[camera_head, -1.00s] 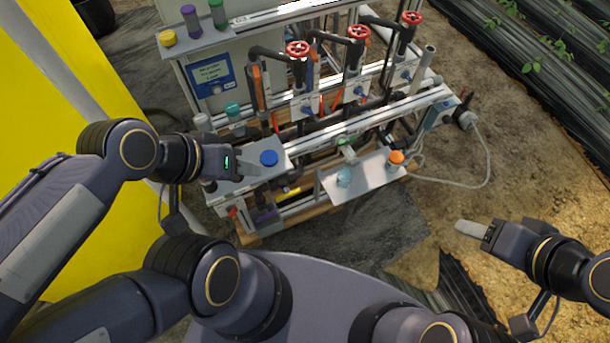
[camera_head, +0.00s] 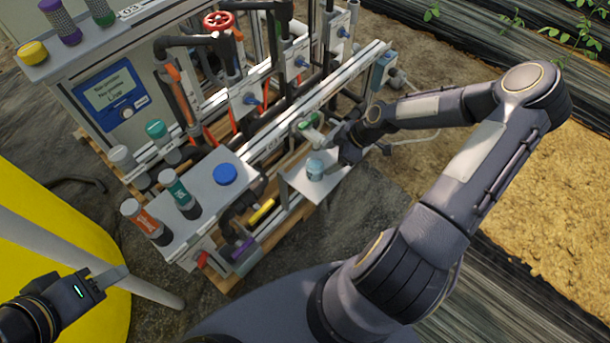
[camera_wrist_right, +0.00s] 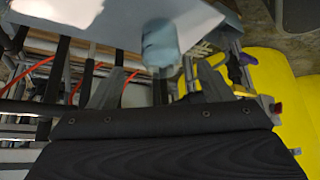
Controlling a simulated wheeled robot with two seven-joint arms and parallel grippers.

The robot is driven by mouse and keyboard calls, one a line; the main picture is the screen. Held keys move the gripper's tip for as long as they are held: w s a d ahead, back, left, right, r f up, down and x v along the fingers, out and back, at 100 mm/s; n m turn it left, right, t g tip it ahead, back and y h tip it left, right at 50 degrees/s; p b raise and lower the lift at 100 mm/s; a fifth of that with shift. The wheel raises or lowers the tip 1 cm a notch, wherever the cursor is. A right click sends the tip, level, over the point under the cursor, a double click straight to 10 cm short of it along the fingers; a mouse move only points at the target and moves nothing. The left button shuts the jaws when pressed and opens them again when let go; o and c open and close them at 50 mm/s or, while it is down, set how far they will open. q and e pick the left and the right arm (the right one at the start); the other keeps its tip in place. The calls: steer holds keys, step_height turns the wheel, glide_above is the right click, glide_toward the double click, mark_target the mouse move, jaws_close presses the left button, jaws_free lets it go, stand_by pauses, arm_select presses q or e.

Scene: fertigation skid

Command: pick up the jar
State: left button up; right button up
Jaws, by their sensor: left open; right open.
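A pale blue jar (camera_head: 315,169) stands on the small white shelf plate (camera_head: 305,185) at the front of the skid. It also shows in the right wrist view (camera_wrist_right: 159,42), at the top middle, just beyond the gap between the fingertips. My right gripper (camera_head: 345,153) is beside the jar on its right in the head view; its open fingers (camera_wrist_right: 160,82) are spread and nothing is between them. My left gripper (camera_head: 124,274) is open and empty at the lower left, away from the skid. The right part of the plate is hidden by my right arm.
Labelled bottles (camera_head: 175,189) and a blue round lid (camera_head: 225,174) are on the left grey plate. Pipes with a red valve wheel (camera_head: 219,21) rise behind. A green-handled fitting (camera_head: 309,121) is close behind the jar. A yellow tank (camera_head: 60,245) is at the left.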

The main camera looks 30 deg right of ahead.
steer(key=b+x, duration=0.2)
steer(key=x, duration=0.6)
steer(key=shift+f, duration=0.25)
steer(key=shift+s, duration=0.1)
steer(key=c, duration=1.1)
